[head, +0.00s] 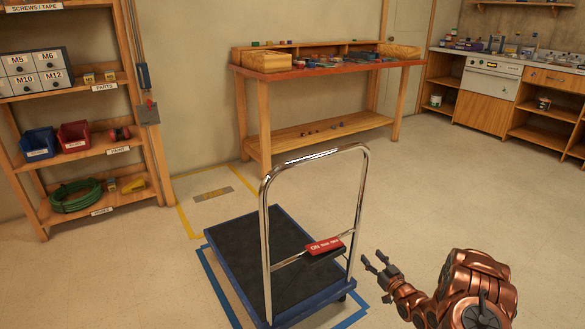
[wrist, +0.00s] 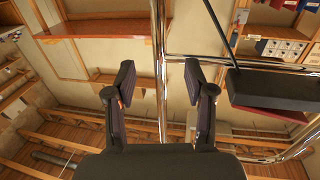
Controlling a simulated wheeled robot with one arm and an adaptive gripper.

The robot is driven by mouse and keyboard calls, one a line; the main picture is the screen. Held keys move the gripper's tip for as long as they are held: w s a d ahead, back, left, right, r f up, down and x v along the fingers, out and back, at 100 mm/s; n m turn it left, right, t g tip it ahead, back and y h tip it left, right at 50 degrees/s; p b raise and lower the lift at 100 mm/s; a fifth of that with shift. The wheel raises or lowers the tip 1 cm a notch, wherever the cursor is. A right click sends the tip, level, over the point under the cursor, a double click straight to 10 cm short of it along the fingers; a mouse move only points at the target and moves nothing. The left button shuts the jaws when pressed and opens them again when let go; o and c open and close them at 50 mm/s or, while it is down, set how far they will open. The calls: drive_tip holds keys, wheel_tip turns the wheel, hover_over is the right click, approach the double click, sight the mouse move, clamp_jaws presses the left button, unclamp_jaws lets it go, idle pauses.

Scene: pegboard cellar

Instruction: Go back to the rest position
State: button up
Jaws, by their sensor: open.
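My gripper (head: 376,268) is at the lower right in the head view, just right of the flatbed trolley (head: 250,250). Its two dark fingers also show in the wrist view (wrist: 163,92), spread apart with nothing between them. The trolley has a blue-edged dark deck and an upright chrome handle (head: 366,190). A red tag (head: 325,246) with white lettering sits on the handle's lower crossbar, on a dark piece. In the wrist view, chrome bars (wrist: 235,62) and a dark block (wrist: 275,88) lie beyond the fingers. I cannot tell the exact gap between gripper and handle.
A shelf unit (head: 75,110) with bins and a green hose stands at the left. A workbench (head: 330,66) with small items stands at the back. A counter with an oven (head: 490,80) is at the back right. The floor (head: 450,185) between trolley and counter is clear.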

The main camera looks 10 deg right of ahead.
wheel_tip(320, 180, up, 14)
drive_tip(key=w+g+h+p, duration=0.2)
drive_tip(key=g+h+p, duration=0.15)
drive_tip(key=p, duration=0.35)
drive_tip(key=s+a+r+g+h+p, duration=0.1)
drive_tip(key=s+a+r+g+p, duration=0.3)
drive_tip(key=r, duration=0.4)
drive_tip(key=s+a+r+m+g+p, duration=0.1)
drive_tip(key=s+r+p, duration=0.2)
drive_tip(key=s+r, duration=0.35)
drive_tip(key=s+a+r+g+h+p, duration=0.1)
drive_tip(key=s+a+r+g+p, duration=0.3)
drive_tip(key=r, duration=0.5)
drive_tip(key=s+a+r+g+p, duration=0.2)
drive_tip(key=s+a+r+p, duration=0.2)
drive_tip(key=s, duration=0.9)
drive_tip(key=s+a+r+g+y+p, duration=0.1)
drive_tip(key=s+a+r+p, duration=0.3)
drive_tip(key=s+r, duration=0.4)
drive_tip(key=s+a+r+m+g+y+p, duration=0.1)
drive_tip(key=s+a+r+g+p, duration=0.2)
drive_tip(key=s, duration=1.4)
drive_tip(key=a+r+g, duration=0.1)
drive_tip(key=a+r, duration=0.2)
drive_tip(key=r, duration=0.1)
drive_tip(key=shift+s+a+p, duration=0.3)
drive_tip(key=shift+a+p, duration=0.05)
drive_tip(key=shift+p, duration=0.05)
